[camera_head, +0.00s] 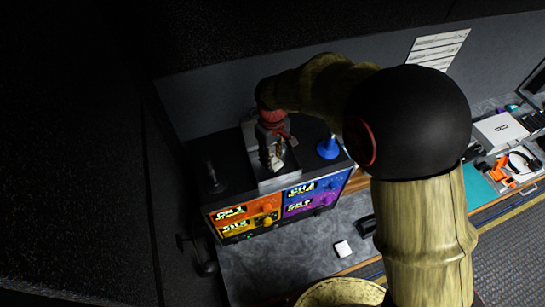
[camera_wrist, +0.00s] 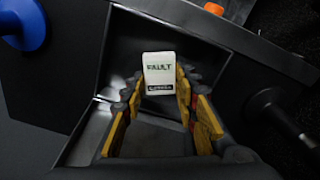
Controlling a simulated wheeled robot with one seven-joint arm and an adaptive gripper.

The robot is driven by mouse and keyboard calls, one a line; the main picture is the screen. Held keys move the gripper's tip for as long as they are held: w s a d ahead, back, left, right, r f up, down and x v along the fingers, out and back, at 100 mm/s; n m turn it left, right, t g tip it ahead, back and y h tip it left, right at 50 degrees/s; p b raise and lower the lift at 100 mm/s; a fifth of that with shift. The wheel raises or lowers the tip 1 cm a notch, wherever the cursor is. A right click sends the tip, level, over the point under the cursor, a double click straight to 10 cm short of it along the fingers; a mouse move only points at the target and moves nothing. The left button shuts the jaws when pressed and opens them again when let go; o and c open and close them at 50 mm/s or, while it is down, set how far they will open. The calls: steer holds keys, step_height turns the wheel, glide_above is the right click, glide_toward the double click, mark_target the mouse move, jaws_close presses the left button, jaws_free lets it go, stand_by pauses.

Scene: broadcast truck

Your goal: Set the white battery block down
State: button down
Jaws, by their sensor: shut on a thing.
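The white battery block (camera_wrist: 159,75) carries dark lettering that reads "FAULT" on its upper face. It sits between the yellow-padded fingers of my gripper (camera_wrist: 158,92), which is shut on it. In the head view my gripper (camera_head: 272,152) points down over a grey open-topped tray (camera_head: 281,181) on the console. The tray's grey walls (camera_wrist: 92,130) surround the block in the wrist view. I cannot tell whether the block touches the tray floor. In the head view the block is mostly hidden by the gripper.
The console front (camera_head: 275,212) has coloured panels. A blue knob-like piece (camera_head: 327,149) stands right of the tray, a black one (camera_head: 213,180) left. A teal mat with orange items (camera_head: 497,172) is far right.

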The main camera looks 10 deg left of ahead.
steer(key=shift+f, duration=0.45)
steer(key=shift+f, duration=0.15)
steer(key=c, duration=1.4)
jaws_free()
steer(key=shift+r+b, duration=0.95)
steer(key=shift+r, duration=5.2)
steer(key=shift+d+r, duration=0.1)
steer(key=shift+d, duration=0.05)
